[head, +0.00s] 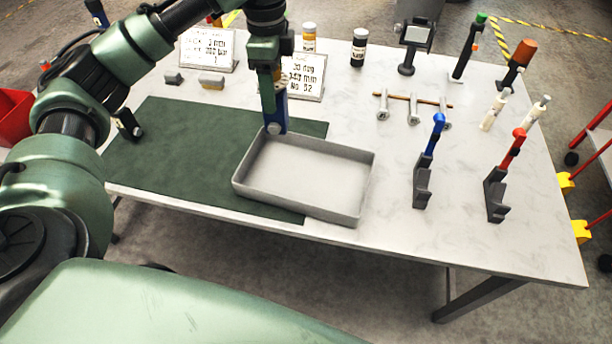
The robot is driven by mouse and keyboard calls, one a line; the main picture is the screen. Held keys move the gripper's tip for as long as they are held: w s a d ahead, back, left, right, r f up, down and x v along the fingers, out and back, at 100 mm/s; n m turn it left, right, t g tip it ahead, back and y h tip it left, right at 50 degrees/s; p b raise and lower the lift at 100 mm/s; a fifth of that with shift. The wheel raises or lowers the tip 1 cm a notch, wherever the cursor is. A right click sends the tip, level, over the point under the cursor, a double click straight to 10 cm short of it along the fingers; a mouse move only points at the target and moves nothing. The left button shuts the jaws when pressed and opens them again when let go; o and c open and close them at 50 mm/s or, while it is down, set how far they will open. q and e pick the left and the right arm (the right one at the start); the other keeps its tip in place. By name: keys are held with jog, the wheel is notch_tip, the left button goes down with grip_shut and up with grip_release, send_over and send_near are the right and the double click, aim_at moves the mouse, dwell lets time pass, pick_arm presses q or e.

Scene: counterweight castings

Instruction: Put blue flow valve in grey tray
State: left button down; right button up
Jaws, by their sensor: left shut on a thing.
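The grey tray (308,215) stands on the table, partly over the right edge of the green mat. My left gripper (271,98) points down near the tray's back left corner. It is shut on a blue piece with a pale round mark, which looks like the blue flow valve (277,113). The valve is upright, and its lower end appears at the tray's back left rim. I cannot tell whether it touches the tray. The gripper hides its upper part. The tray's visible floor is empty. My right gripper is not in view.
Right of the tray, blue-topped (436,130) and red-topped (514,145) tools stand in dark holders. Behind are label cards (207,48), bottles (359,47), a rack with metal pieces (413,108) and a display stand (411,45). The green mat (185,160) is largely clear.

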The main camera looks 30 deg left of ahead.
pick_arm(q)
jog(key=shift+w+a+r+m, duration=0.3)
jog(key=shift+a+r+m, duration=0.3)
jog(key=shift+r+m, duration=0.3)
jog(key=shift+w+a+f+m, duration=0.1)
jog(key=shift+a+f+m, duration=0.2)
jog(key=shift+f, duration=0.25)
notch_tip(320, 180, down, 19)
jog(key=p, duration=0.4)
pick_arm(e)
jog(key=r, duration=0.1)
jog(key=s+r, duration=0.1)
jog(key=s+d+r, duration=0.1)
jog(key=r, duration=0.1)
pick_arm(q)
jog(key=shift+d, duration=0.1)
jog(key=shift+c, duration=2.3)
grip_release()
jog(key=shift+f, duration=0.1)
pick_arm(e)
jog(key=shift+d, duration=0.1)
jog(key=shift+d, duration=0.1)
